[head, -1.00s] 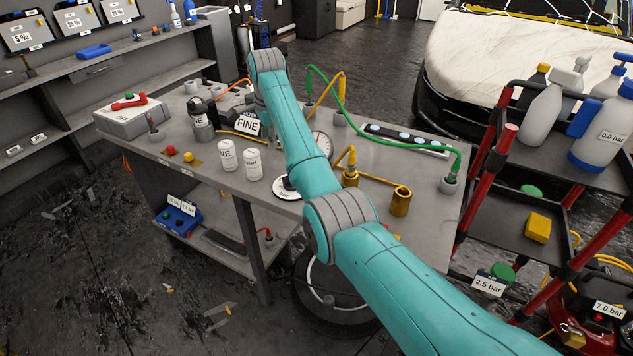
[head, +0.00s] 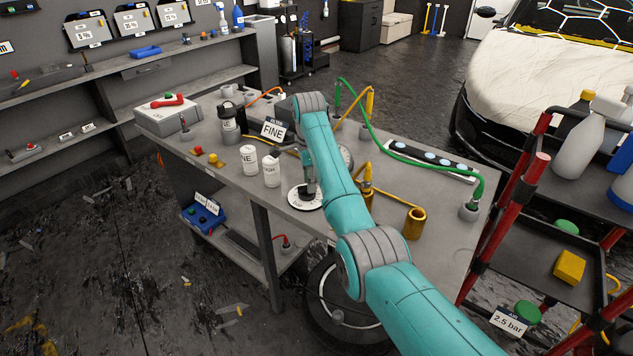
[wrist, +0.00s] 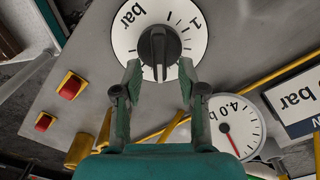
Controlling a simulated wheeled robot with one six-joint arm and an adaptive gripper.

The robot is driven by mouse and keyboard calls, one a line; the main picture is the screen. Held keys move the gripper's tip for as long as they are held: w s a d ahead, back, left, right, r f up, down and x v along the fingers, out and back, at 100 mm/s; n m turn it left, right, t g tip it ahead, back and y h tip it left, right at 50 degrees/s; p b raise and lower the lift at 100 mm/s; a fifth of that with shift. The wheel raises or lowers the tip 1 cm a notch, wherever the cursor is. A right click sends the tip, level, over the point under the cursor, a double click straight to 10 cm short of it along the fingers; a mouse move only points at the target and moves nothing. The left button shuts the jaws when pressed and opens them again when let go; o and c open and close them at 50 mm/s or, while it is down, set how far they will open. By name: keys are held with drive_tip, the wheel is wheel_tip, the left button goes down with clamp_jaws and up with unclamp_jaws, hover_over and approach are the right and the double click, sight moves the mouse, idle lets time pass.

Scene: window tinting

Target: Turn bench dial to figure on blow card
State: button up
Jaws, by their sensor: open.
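The bench dial is a round white plate (head: 297,199) near the bench's front edge; its black pointer knob (wrist: 159,46) shows in the wrist view. The plate carries "bar", a "1" and tick marks. My gripper (wrist: 159,76) is open, its fingertips at the lower rim of the plate, one to each side of the knob's lower end. I see no clear grip on the knob. In the head view my gripper (head: 309,186) is upright over the dial. A card reading "bar" (wrist: 296,97) is cut off in the wrist view, so its figure is hidden.
A gauge (wrist: 235,126) with a red needle and "4.0 bar" stands beside the right finger. Two red buttons (wrist: 71,86) lie to the left. White canisters (head: 272,170) and brass fittings (head: 414,223) flank the dial. A red-framed cart (head: 508,200) stands to the right.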

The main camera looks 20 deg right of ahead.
drive_tip(key=shift+f, duration=0.65)
clamp_jaws()
